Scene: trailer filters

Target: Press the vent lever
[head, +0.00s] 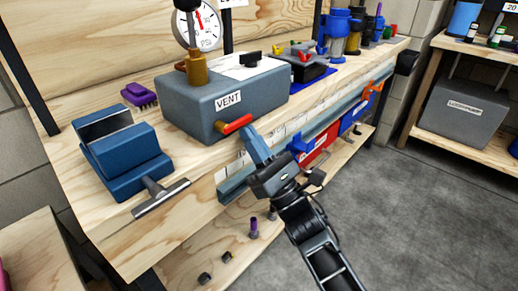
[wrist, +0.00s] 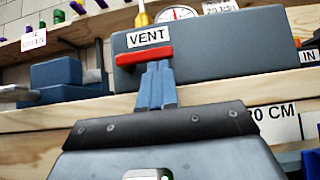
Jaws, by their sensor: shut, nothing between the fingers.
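The vent lever is a red bar (head: 233,125) on the front of a grey box labelled VENT (head: 185,112) that stands on the wooden bench. In the wrist view the red lever (wrist: 144,56) sits level just below the VENT label, on the grey box (wrist: 215,52). My gripper (head: 248,133) is shut and empty, with its blue-grey fingers pointing up at the lever. In the wrist view the fingertips (wrist: 158,66) overlap the lower edge of the lever near its middle and right part. I cannot tell whether they touch it.
A blue vise (head: 125,155) with a T-handle stands left on the bench (head: 190,158). A pressure gauge (head: 204,28) and purple brush (head: 139,94) are behind. The floor (head: 430,200) at right is clear.

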